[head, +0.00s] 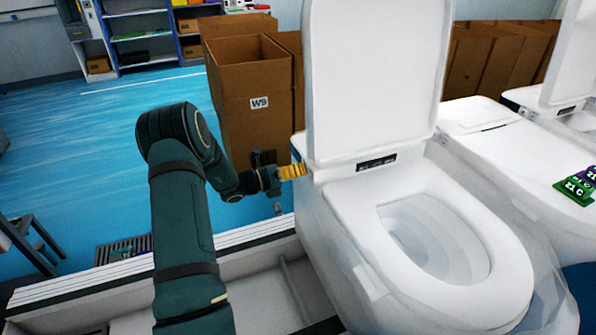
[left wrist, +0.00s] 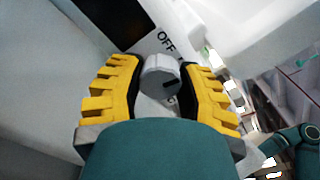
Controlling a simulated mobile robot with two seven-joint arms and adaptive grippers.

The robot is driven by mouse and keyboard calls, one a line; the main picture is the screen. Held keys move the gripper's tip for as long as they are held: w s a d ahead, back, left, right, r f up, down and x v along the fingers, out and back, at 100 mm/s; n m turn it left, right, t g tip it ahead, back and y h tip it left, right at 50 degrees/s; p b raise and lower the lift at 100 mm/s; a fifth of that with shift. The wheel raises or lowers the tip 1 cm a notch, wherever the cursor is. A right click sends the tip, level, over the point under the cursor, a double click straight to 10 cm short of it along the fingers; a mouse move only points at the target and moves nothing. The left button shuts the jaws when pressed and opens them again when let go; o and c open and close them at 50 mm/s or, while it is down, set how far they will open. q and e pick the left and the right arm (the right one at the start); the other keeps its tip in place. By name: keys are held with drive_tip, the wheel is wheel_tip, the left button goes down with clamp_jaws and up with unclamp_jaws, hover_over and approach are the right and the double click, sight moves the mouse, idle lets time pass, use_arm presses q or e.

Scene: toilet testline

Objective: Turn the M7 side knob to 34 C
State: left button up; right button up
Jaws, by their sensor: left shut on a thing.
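The side knob (left wrist: 161,76) is a small grey cylinder with a dark pointer mark, seen in the left wrist view. "OFF" is printed beside it; no temperature numbers can be read. My left gripper (left wrist: 158,84) has its yellow fingers on both sides of the knob, shut on it. In the head view the left gripper (head: 292,171) reaches the left side of the white toilet (head: 355,215), whose lid is up. The knob is hidden there. My right gripper does not show in the head view.
A tall cardboard box marked W9 (head: 258,103) stands behind my left gripper. A second toilet (head: 500,150) is close on the right, with green and purple tags (head: 577,188) on it. Blue floor (head: 90,130) lies open at the left.

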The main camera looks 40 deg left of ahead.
use_arm(q)
drive_tip(key=shift+m, duration=0.3)
clamp_jaws()
drive_tip(key=m+b, duration=0.2)
drive_tip(key=m, duration=0.2)
drive_tip(key=shift+f+b, duration=0.15)
drive_tip(key=shift+b, duration=0.25)
drive_tip(key=shift+m+b, duration=1)
drive_tip(key=shift+m, duration=0.6)
drive_tip(key=o, duration=1.2)
unclamp_jaws()
drive_tip(key=v, duration=1.2)
